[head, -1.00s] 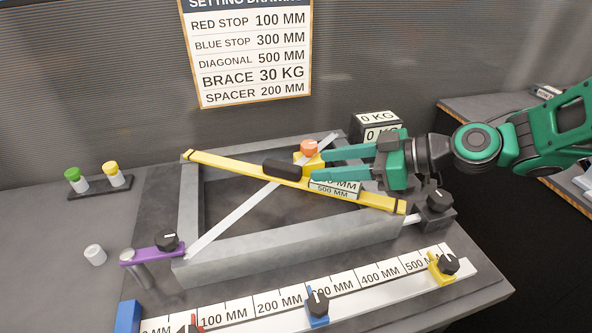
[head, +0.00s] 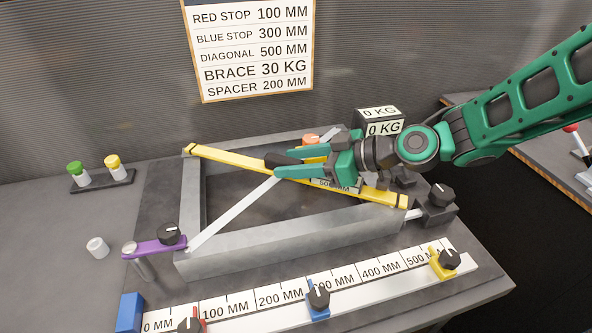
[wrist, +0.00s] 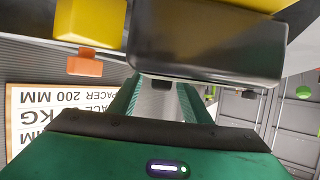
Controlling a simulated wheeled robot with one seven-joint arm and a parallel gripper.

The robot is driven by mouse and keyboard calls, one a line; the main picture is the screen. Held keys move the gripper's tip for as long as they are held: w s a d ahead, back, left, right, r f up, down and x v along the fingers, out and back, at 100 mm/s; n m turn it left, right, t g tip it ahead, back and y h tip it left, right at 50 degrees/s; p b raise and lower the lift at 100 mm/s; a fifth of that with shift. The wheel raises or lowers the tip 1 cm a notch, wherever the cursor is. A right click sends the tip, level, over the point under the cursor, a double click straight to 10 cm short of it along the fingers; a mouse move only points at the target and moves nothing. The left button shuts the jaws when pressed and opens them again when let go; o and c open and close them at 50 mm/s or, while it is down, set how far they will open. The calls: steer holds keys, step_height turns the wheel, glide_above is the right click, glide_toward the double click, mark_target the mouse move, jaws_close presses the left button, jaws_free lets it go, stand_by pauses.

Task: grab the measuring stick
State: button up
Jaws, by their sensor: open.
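The measuring stick is a long yellow bar (head: 232,165) with a black grip (head: 271,160). It lies slantwise across a grey rectangular frame in the head view. My gripper (head: 278,163) is open, its two green fingers pointing left at the black grip and partly covering it. In the wrist view the black grip (wrist: 210,55) is large and close, near the fingertips, with yellow bar (wrist: 255,4) at the top edge. Whether the grip is between the fingers, I cannot tell. A label reading 500 on the stick is partly hidden by my gripper.
A white diagonal bar (head: 235,209) crosses the grey frame (head: 290,243) beneath the stick. An orange-topped yellow block (wrist: 88,22) sits close to my fingers. A purple clamp (head: 155,247) and a scale with stops (head: 360,293) are in front. A 0 KG box (head: 381,120) stands behind.

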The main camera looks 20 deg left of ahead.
steer(key=shift+c, duration=0.6)
jaws_close()
steer(key=shift+r, duration=0.1)
